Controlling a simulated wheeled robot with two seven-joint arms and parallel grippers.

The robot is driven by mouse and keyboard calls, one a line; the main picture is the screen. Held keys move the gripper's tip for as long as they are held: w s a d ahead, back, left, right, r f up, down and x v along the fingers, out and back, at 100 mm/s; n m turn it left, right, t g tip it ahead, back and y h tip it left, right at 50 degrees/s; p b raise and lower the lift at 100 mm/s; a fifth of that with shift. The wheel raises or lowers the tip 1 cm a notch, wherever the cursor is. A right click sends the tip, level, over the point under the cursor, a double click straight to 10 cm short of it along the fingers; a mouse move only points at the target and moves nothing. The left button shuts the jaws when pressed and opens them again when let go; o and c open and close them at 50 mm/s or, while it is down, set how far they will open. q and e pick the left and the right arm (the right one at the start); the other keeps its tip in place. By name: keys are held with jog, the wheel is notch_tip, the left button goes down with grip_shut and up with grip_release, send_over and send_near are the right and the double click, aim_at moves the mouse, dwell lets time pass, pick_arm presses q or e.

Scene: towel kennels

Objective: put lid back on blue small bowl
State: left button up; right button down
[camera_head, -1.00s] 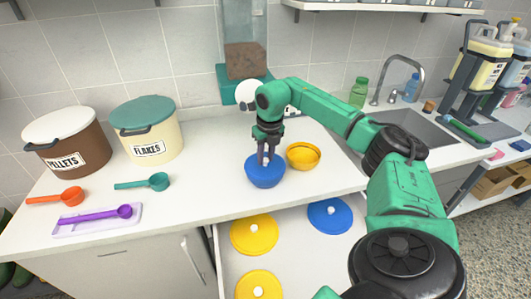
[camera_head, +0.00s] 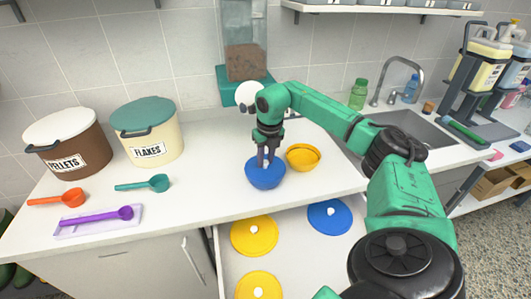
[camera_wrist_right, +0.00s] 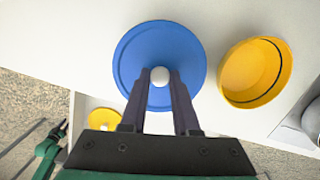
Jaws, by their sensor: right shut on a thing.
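My right gripper (camera_head: 265,160) is shut on the white knob (camera_wrist_right: 160,76) of a blue lid (camera_wrist_right: 135,60), which shows as a round blue disc in the right wrist view. The blue small bowl (camera_head: 266,182) stands on the counter directly under this gripper. The lid is at the bowl's top; I cannot tell whether it is fully seated. In the right wrist view the lid hides the bowl.
An open yellow bowl (camera_head: 303,157) stands close to the right of the blue bowl. The open drawer (camera_head: 290,262) below holds yellow lids (camera_head: 254,246) and another blue lid (camera_head: 322,222). Pellets (camera_head: 88,150) and flakes (camera_head: 165,140) tubs and scoops are at left.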

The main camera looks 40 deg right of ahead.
jog(key=shift+c, duration=0.5)
grip_release()
notch_tip(320, 180, up, 7)
jog(key=p, duration=0.6)
jog(key=shift+p, duration=0.3)
grip_shut()
dwell(0.6)
jog(key=shift+f, duration=0.1)
dwell(0.7)
jog(key=shift+f+b, duration=2.05)
jog(key=shift+f, duration=1)
jog(key=shift+r, duration=0.15)
